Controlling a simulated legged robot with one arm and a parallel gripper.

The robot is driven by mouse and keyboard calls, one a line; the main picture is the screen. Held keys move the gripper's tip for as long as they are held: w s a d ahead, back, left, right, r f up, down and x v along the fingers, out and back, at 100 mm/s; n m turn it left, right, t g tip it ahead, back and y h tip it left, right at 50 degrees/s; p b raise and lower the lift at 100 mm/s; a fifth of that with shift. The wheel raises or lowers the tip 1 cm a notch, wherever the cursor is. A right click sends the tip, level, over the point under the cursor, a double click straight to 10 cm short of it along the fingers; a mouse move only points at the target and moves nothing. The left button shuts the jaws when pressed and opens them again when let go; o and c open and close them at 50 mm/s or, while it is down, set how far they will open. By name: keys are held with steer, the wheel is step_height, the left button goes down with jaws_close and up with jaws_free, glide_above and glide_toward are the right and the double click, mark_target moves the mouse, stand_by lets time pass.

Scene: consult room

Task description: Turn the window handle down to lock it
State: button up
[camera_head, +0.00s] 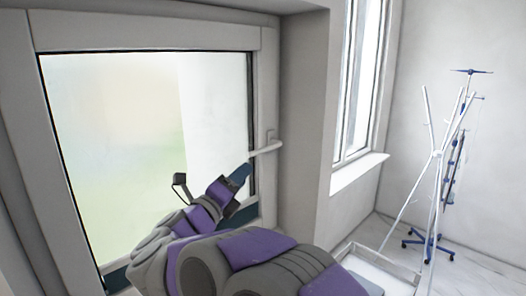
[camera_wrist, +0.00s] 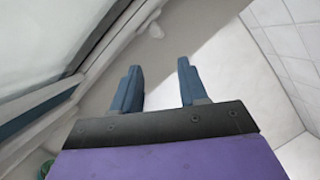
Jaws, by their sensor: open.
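The window handle (camera_head: 267,148) is a pale lever on the right side of the white window frame (camera_head: 150,38). Its lever lies roughly horizontal. My gripper (camera_head: 240,172) is at the left end of the lever, slightly below it in the head view; whether they touch cannot be told. In the wrist view my gripper (camera_wrist: 160,65) shows two blue fingers spread apart, with nothing between them. A small pale rounded shape (camera_wrist: 154,29) lies beyond the fingertips there; it may be the handle, but it is too unclear to tell.
A second narrow window (camera_head: 362,75) with a white sill (camera_head: 358,172) is to the right, past a wall corner. A white coat stand (camera_head: 437,155) and a blue-based drip stand (camera_head: 430,246) stand at the far right. A low pale tray-like object (camera_head: 378,262) is at lower right.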

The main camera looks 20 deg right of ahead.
mark_target(265, 151)
steer(key=p+x, duration=0.1)
steer(key=x, duration=1.1)
steer(key=shift+w+d+r, duration=0.15)
steer(key=shift+w+r, duration=0.05)
steer(key=shift+w, duration=0.1)
steer(key=shift+w+a, duration=0.15)
steer(key=shift+a, duration=0.4)
steer(key=shift+w+a, duration=0.15)
steer(key=shift+a, duration=0.45)
steer(key=shift+s+a, duration=0.15)
steer(key=shift+a, duration=0.35)
steer(key=shift+c, duration=1.4)
steer(key=shift+d, duration=0.7)
jaws_close()
